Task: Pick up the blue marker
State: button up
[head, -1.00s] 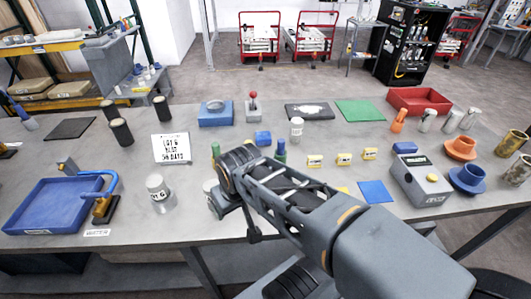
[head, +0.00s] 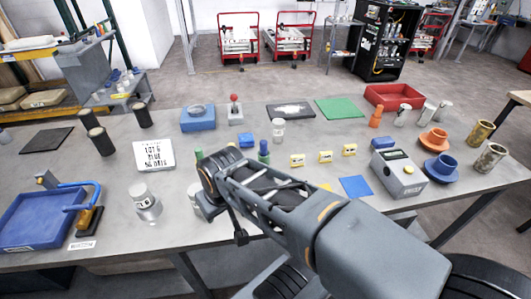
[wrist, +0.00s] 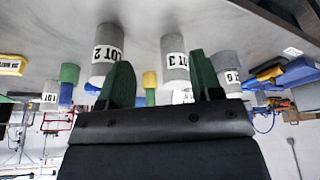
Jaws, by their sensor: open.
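A small upright piece with a blue top and green lower part (head: 263,152) stands on the table just behind my arm in the head view; it may be the blue marker. A similar green-and-blue piece (wrist: 68,78) shows at the left of the wrist view, which is upside down. Grey cylinders labelled LOT 2 (wrist: 108,48) and LOT 3 (wrist: 174,52) stand close by the fingers. The head view hides my fingertips behind my arm.
A labelled grey cylinder (head: 145,203) and a sign (head: 154,156) stand left of my arm. A blue tray (head: 35,222) is at the left edge. Yellow blocks (head: 325,156), a blue square (head: 355,187) and a grey box (head: 400,175) lie to the right.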

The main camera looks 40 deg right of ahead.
aim_at(263, 144)
jog(key=k, duration=0.55)
jog(key=u, duration=0.1)
jog(key=i, duration=0.5)
jog(key=z, duration=1.1)
